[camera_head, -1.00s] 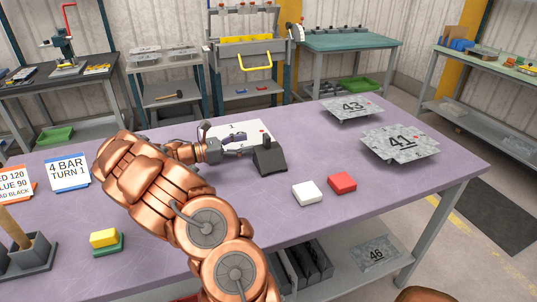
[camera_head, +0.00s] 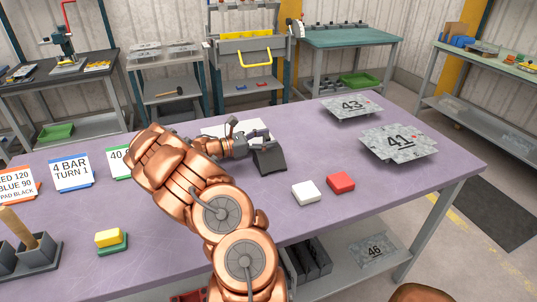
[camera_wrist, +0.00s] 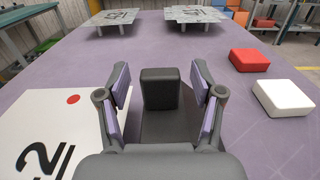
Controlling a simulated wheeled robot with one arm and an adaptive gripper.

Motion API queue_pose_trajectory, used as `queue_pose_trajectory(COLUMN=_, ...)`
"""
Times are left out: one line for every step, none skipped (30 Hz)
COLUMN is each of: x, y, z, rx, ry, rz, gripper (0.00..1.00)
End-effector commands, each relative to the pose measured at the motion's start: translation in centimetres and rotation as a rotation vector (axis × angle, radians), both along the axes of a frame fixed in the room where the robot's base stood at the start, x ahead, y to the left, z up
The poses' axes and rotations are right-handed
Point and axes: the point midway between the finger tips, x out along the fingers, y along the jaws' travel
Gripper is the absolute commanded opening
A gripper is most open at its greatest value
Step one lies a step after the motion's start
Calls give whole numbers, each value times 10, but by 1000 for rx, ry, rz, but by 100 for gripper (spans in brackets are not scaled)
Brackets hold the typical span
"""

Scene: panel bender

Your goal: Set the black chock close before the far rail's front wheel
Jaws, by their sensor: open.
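A black block with a sloped, wider dark base (camera_head: 270,160) stands on the purple table; I take it for the black chock. It also shows in the wrist view (camera_wrist: 160,88), upright between my fingers. My gripper (camera_head: 256,136) is at its left side in the head view. In the wrist view my gripper (camera_wrist: 162,80) is open, with one finger on each side of the block and a small gap at each. I cannot make out a rail or a wheel in these frames.
A white block (camera_head: 305,192) and a red block (camera_head: 341,182) lie to the right. Raised metal plates marked 41 (camera_head: 399,142) and 43 (camera_head: 352,107) stand beyond. A white card (camera_wrist: 50,130) lies beside the gripper. Signs and a yellow-green stack (camera_head: 111,240) are at left.

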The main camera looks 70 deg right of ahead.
Motion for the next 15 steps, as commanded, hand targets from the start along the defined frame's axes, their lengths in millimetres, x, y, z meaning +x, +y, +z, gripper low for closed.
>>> queue_pose_trajectory(x=0, y=0, z=0, rx=0, ry=0, rz=0, gripper=67)
queue_pose_trajectory(x=0, y=0, z=0, rx=0, ry=0, rz=0, gripper=67)
queue_pose_trajectory(x=0, y=0, z=0, rx=0, ry=0, rz=0, gripper=67)
queue_pose_trajectory(x=0, y=0, z=0, rx=0, ry=0, rz=0, gripper=67)
queue_pose_trajectory(x=0, y=0, z=0, rx=0, ry=0, rz=0, gripper=67)
queue_pose_trajectory(x=0, y=0, z=0, rx=0, ry=0, rz=0, gripper=65)
queue_pose_trajectory(x=0, y=0, z=0, rx=0, ry=0, rz=0, gripper=61)
queue_pose_trajectory(x=0, y=0, z=0, rx=0, ry=0, rz=1, gripper=58)
queue_pose_trajectory(x=0, y=0, z=0, rx=0, ry=0, rz=1, gripper=54)
queue_pose_trajectory(x=0, y=0, z=0, rx=-1, ry=1, rz=1, gripper=51)
queue_pose_trajectory(x=0, y=0, z=0, rx=-1, ry=1, rz=1, gripper=48)
queue_pose_trajectory(x=0, y=0, z=0, rx=0, ry=0, rz=1, gripper=44)
queue_pose_trajectory(x=1, y=0, z=0, rx=0, ry=0, rz=1, gripper=41)
queue_pose_trajectory(x=0, y=0, z=0, rx=0, ry=0, rz=1, gripper=38)
queue_pose_trajectory(x=1, y=0, z=0, rx=0, ry=0, rz=1, gripper=33)
